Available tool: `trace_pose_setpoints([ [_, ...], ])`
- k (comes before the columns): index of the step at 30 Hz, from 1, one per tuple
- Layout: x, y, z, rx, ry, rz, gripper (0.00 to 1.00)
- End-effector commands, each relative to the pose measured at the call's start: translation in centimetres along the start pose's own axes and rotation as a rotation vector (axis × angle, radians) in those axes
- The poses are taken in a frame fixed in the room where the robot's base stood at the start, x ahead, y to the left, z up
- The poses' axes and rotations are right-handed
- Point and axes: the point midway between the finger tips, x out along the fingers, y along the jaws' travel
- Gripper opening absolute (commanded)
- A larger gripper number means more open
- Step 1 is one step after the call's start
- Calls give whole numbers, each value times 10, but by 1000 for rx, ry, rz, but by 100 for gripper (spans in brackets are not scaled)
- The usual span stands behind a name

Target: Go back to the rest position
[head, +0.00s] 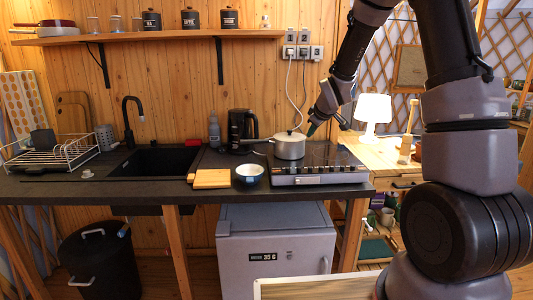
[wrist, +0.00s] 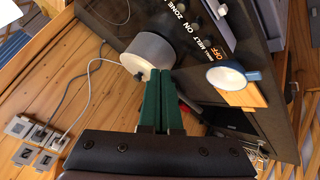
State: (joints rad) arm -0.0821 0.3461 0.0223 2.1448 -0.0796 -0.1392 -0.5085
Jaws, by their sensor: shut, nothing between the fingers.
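My gripper (head: 312,130) is at the end of my arm, above and just right of the pot on the counter. Its green fingers (wrist: 162,73) are together with nothing between them in the wrist view. The pale pot (head: 290,149) stands on the black cooktop (head: 325,160). It also shows in the wrist view (wrist: 152,48), just beyond the fingertips. I cannot tell whether the fingertips touch it. My arm comes down from the top right of the head view.
A black kettle (head: 240,127) stands behind. A lit lamp (head: 373,112) stands right. A shelf (head: 150,36) and wall sockets (head: 302,50) are above. The sink (head: 158,160) is left.

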Motion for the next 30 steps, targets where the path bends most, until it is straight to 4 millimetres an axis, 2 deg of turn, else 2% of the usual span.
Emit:
trace_pose_setpoints([
  [1, -31, 9, -3, 64, -5, 12, 0],
  [5, -98, 17, 1, 240, -39, 19, 0],
  [8, -148, 17, 9, 376, -60, 19, 0],
  [14, -242, -2, 30, 649, -89, 2, 0],
  [18, -299, -26, 51, 836, -105, -23, 0],
  [21, -333, -47, 65, 955, -115, -48, 0],
  [24, -358, -66, 77, 1051, -124, -72, 0],
  [30, -380, -87, 90, 1147, -137, -101, 0],
])
